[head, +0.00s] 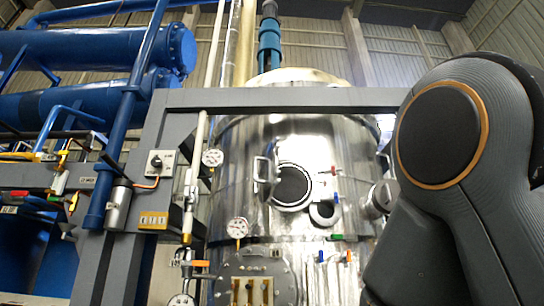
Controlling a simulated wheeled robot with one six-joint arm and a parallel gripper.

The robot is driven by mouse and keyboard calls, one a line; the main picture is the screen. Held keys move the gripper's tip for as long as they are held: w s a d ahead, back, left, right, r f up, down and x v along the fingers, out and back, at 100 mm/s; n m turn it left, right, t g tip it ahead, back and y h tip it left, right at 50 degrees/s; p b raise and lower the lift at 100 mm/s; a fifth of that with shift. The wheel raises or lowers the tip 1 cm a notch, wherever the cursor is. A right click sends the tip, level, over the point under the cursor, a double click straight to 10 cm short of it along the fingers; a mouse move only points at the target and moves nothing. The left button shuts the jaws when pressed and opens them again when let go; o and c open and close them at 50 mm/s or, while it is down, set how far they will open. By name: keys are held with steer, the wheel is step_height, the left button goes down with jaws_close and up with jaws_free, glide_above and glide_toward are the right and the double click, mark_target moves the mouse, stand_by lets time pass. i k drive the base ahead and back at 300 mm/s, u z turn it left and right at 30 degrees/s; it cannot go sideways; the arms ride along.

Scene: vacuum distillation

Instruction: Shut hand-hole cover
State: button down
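A shiny steel vessel (235,150) stands in the middle of the head view. A round hand-hole (292,187) with a bright metal rim and a dark inside shows on its front. The hand-hole cover (264,176) appears nearly edge-on at the left of the hole, swung out and open, with a metal handle on it. My gripper is not in view. A large dark grey joint of my own arm fills the right side and hides what is behind it.
A smaller round port (323,212) sits below right of the hole. A pressure gauge (237,228) and colored valve handles are near. A grey frame beam (300,98) crosses above. A switch box (160,163) and blue pipes (128,115) stand left.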

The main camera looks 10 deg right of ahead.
mark_target(266, 181)
steer(key=z, duration=0.1)
steer(key=k, duration=0.4)
steer(key=u, duration=0.7)
steer(key=i, duration=1.35)
steer(key=z, duration=0.55)
